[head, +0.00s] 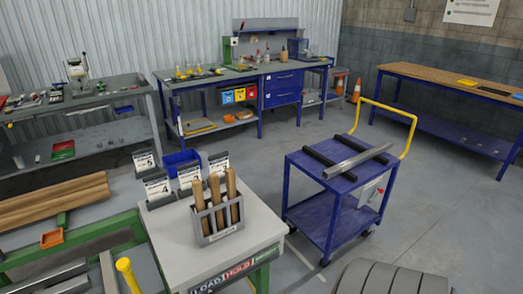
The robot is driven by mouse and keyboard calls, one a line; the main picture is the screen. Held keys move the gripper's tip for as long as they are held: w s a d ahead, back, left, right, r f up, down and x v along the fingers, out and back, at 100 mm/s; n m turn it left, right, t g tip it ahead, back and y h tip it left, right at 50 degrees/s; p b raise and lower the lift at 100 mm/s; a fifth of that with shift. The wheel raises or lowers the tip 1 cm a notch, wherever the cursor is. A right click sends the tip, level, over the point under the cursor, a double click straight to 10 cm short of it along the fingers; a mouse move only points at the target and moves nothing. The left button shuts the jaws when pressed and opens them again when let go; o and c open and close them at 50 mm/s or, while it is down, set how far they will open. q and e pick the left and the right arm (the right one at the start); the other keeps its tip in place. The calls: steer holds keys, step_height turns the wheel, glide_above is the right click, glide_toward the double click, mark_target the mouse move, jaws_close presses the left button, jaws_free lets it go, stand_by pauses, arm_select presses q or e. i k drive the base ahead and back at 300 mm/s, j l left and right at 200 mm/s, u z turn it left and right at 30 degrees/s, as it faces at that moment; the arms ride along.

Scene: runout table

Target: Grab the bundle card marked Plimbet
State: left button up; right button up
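Several cards stand in dark holders along the back of a light grey table (262,228). One card is at the front left (157,188), one behind it (144,161), one in the middle (189,175) and one at the right (219,165). Each is white with dark print. The print is too small to read, so I cannot tell which one is marked Plimbet. The rack of wooden handles stands in front of the right-hand cards. Neither of my grippers is in view.
A metal rack (217,222) with three wooden handles stands on the table. A blue bin (181,163) sits behind the cards. Brown bars (55,200) lie at the left. A blue cart (330,210) stands right, with open floor beyond it.

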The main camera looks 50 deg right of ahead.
mark_target(217, 162)
steer(key=z, duration=1.4)
steer(key=i+l+u, duration=0.15)
steer(key=u, duration=0.35)
steer(key=l+u, duration=0.25)
steer(key=u, duration=0.2)
steer(key=i, duration=0.05)
